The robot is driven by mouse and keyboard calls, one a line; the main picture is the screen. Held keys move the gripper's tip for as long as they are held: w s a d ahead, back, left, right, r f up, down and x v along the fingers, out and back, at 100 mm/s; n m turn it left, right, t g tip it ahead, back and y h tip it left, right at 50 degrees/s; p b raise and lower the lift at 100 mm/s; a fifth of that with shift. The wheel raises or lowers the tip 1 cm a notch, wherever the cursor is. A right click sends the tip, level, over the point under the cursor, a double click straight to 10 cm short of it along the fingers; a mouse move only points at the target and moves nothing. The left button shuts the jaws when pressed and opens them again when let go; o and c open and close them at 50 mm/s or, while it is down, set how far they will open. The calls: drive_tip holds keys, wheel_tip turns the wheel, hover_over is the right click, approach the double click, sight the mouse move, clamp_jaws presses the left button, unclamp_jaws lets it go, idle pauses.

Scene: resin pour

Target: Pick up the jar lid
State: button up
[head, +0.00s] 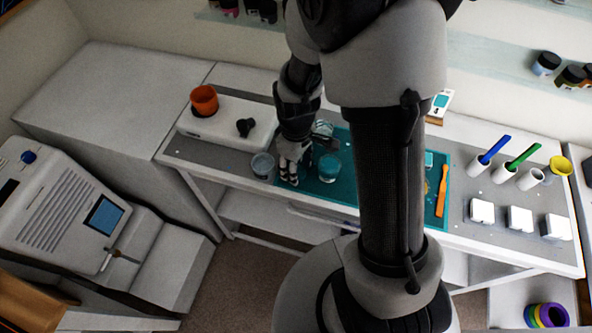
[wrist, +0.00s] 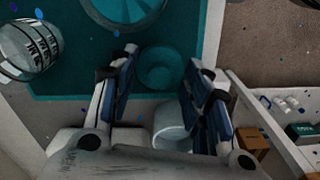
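A round, see-through disc tinted teal, seemingly the jar lid (wrist: 161,68), lies on the teal mat near its edge in the wrist view. My gripper (wrist: 162,62) is open, with one finger on each side of the lid; I cannot tell whether either finger touches it. In the head view my gripper (head: 289,178) is low over the left end of the mat and hides the lid. A jar with teal contents (head: 329,168) stands just right of my gripper; it also shows at the top of the wrist view (wrist: 122,8).
A translucent cup (head: 262,166) stands close on the left of my gripper and shows below the lid in the wrist view (wrist: 171,124). A marked clear cup (wrist: 32,48) is behind. The teal mat (head: 350,199) ends near the table's front edge.

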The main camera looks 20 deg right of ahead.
drive_tip(key=c, duration=0.8)
drive_tip(key=shift+o, duration=0.2)
